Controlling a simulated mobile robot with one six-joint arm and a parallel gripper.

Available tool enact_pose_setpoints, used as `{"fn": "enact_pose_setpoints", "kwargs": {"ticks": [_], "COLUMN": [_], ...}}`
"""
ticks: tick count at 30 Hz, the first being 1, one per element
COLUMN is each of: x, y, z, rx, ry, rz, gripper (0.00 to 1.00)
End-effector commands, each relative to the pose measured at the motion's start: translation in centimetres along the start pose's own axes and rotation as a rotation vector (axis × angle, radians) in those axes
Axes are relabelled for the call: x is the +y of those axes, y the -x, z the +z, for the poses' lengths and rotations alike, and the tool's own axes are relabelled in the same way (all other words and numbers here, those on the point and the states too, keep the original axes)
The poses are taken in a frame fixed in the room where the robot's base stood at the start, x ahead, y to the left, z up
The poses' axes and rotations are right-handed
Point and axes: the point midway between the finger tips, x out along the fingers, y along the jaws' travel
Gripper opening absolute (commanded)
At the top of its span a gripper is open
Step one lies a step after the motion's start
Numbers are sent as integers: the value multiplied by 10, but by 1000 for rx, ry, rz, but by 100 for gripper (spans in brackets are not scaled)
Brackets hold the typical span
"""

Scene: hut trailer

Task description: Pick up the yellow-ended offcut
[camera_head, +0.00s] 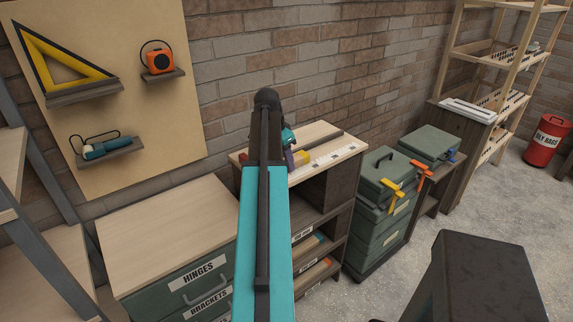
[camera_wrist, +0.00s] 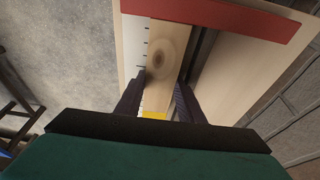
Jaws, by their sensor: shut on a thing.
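The offcut (camera_wrist: 165,55) is a pale wooden piece with a dark knot and a yellow end (camera_wrist: 153,115), seen in the wrist view. My gripper (camera_wrist: 160,88) is shut on it, with one dark finger on each side and the yellow end near the palm. In the head view a small yellow patch (camera_head: 302,157) shows beside my arm's end, over the pale bench top (camera_head: 335,148). My arm hides most of the gripper there. I cannot tell whether the offcut touches the bench.
A white strip with tick marks (camera_wrist: 134,45) runs beside the offcut, and a red bar (camera_wrist: 215,17) crosses beyond it. Green toolboxes (camera_head: 385,170) with yellow and orange clamps stand right of the bench. A bare-topped drawer cabinet (camera_head: 165,235) stands left. Brick wall rises behind.

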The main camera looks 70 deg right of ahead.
Motion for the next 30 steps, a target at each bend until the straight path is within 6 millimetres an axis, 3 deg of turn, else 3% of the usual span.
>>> {"fn": "enact_pose_setpoints", "kwargs": {"ticks": [11, 30], "x": [-1, -2], "y": [10, 83], "z": [-3, -24], "rx": [1, 1], "ry": [0, 0], "rz": [-1, -2], "gripper": [6, 6]}}
